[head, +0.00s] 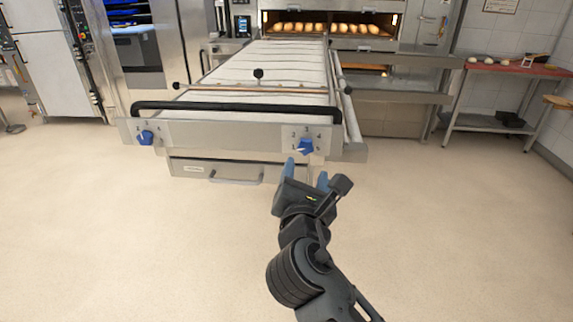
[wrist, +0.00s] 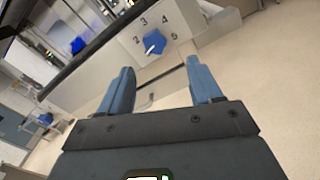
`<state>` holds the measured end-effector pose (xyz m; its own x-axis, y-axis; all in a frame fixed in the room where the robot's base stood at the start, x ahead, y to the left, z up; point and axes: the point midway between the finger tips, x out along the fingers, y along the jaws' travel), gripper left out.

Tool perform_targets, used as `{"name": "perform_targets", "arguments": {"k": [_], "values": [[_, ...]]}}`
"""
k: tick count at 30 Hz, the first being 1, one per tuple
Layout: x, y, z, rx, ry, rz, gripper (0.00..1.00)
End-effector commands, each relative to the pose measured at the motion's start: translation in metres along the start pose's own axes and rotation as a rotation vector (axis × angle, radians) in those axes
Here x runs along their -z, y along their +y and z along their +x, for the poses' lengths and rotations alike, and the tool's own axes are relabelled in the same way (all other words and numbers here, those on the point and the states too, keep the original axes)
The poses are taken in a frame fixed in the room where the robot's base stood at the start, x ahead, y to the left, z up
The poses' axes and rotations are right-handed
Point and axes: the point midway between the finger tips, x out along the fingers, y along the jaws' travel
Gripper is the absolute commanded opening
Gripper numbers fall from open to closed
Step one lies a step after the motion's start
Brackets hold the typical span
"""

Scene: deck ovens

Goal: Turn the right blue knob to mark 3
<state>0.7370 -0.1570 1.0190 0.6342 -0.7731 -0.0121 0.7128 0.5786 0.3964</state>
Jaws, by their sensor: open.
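The right blue knob (head: 306,146) is on the right end of the loader's front panel, and it also shows in the wrist view (wrist: 155,44). Its white pointer aims to the lower left, below mark 2. Numbers 2, 3, 4 and 5 show around it in the wrist view, with mark 3 (wrist: 144,22) above the knob. My gripper (head: 305,175) is open and empty, in front of and a little below the knob. In the wrist view its two blue fingers (wrist: 160,68) are spread, with the knob beyond the gap between them, apart from both.
Another blue knob (head: 146,138) is at the panel's left end. A black bar handle (head: 235,107) runs above the panel, and a drawer handle (head: 235,180) is below. Bread sits in the oven behind (head: 328,28). The floor around my arm is clear.

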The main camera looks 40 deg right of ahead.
Motion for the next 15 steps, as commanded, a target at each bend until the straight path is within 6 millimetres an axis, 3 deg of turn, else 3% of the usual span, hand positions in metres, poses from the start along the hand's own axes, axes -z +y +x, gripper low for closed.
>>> {"name": "perform_targets", "arguments": {"k": [7, 15], "values": [[-0.009, 0.003, 0.019, 0.023, -0.023, -0.035, 0.64], [-0.01, 0.002, 0.06, 0.021, -0.023, -0.031, 0.64]]}}
